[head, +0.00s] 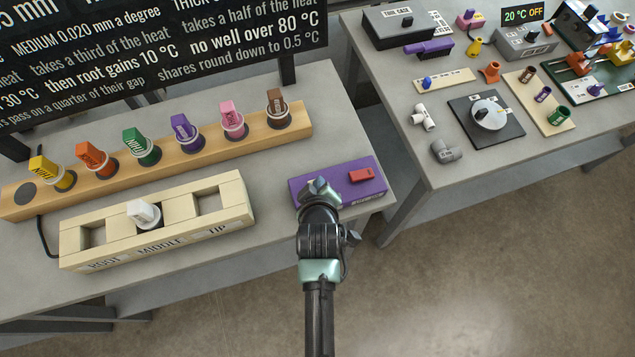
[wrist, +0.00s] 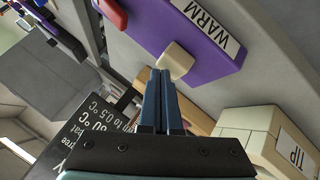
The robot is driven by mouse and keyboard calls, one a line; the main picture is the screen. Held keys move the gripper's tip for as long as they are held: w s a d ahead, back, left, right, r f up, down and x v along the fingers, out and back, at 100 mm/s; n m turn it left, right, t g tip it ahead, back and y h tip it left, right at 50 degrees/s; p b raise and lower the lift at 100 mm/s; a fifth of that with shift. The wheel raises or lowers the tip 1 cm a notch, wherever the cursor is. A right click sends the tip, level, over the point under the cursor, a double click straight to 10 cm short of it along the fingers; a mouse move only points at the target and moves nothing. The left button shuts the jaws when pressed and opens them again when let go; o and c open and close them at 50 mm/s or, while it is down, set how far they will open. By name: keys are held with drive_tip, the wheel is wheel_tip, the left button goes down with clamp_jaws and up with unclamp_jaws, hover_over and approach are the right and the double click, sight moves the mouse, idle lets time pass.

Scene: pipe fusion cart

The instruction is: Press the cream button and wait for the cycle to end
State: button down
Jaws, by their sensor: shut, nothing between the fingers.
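The cream button (wrist: 177,60) stands on the purple box (wrist: 222,66) beside the WARM label in the wrist view. My gripper (wrist: 160,72) is shut and empty, with its fingertips right at the near edge of the button. Whether they touch it or how far it is pushed in, I cannot tell. In the head view my gripper (head: 318,186) is over the left part of the purple box (head: 341,184) and hides the cream button.
A red switch (head: 361,175) sits at the box's right. A cream ROOT, MIDDLE, TIP block (head: 78,258) stands to the left, with a white piece (head: 144,214) in MIDDLE. Several colored plugs line a wooden rail (head: 113,175) behind. A second table (head: 447,185) is at right.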

drive_tip(key=shift+f, duration=0.4)
drive_tip(key=shift+r, duration=0.1)
idle(0.3)
drive_tip(key=shift+r+p, duration=0.8)
drive_tip(key=shift+r, duration=0.15)
wheel_tip(320, 180, up, 5)
drive_tip(key=p, duration=0.4)
drive_tip(key=shift+r+p, duration=0.1)
drive_tip(key=shift+p, duration=0.3)
idle(3.3)
